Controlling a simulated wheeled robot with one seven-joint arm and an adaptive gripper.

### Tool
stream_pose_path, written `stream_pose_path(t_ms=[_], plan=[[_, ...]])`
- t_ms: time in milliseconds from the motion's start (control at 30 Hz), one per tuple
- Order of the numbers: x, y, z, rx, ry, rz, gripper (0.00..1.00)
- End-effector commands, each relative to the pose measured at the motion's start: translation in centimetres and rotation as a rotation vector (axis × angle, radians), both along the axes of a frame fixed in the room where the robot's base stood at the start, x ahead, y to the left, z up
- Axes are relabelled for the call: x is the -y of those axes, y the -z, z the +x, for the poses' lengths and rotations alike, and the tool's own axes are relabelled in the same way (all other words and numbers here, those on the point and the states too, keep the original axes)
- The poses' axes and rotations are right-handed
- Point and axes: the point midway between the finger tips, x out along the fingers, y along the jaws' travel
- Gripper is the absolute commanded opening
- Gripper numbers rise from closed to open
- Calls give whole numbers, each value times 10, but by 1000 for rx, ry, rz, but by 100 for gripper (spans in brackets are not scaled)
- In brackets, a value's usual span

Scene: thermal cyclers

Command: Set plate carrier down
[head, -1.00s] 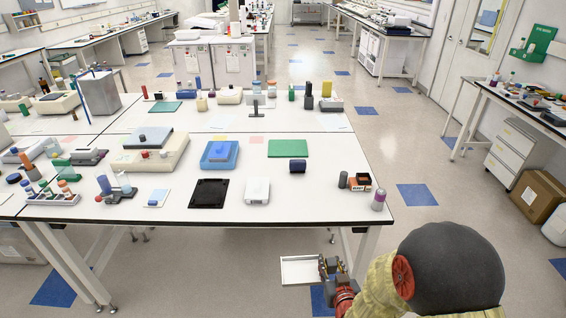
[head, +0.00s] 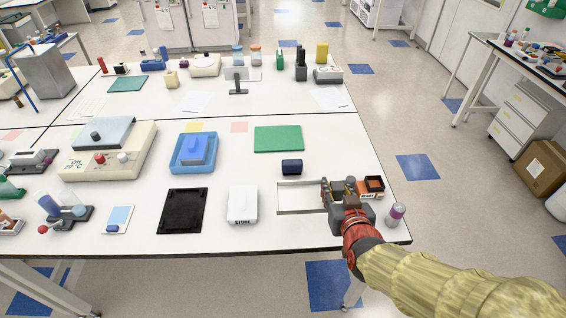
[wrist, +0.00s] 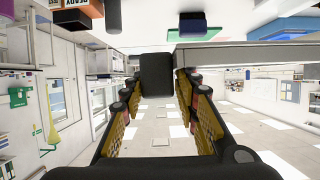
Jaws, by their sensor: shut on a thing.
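My gripper (head: 340,190) is over the right front part of the near bench and is shut on the right end of a shallow, white-rimmed rectangular tray, the plate carrier (head: 290,211). The carrier looks roughly level; I cannot tell whether it touches the bench top or hangs just above it. In the wrist view, a dark block (wrist: 156,75) sits between the fingertips, and the carrier's pale side (wrist: 235,58) extends to the right.
A dark blue block (head: 292,167) and green mat (head: 278,138) are behind. An orange-and-black box (head: 372,187) and a purple-banded can (head: 396,214) stand close right of my gripper.

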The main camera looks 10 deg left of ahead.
Motion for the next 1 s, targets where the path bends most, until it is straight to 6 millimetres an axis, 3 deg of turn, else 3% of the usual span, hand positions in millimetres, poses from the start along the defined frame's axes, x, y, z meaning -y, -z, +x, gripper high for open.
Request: stream_pose_path(t_ms=[233,633,800,1000], plan=[[-2,20,4,2,-4,2,2],[-23,59,84,1,-3,4,2],[-29,91,107,-1,-3,2,2],[-34,107,123,2,-4,4,2]])
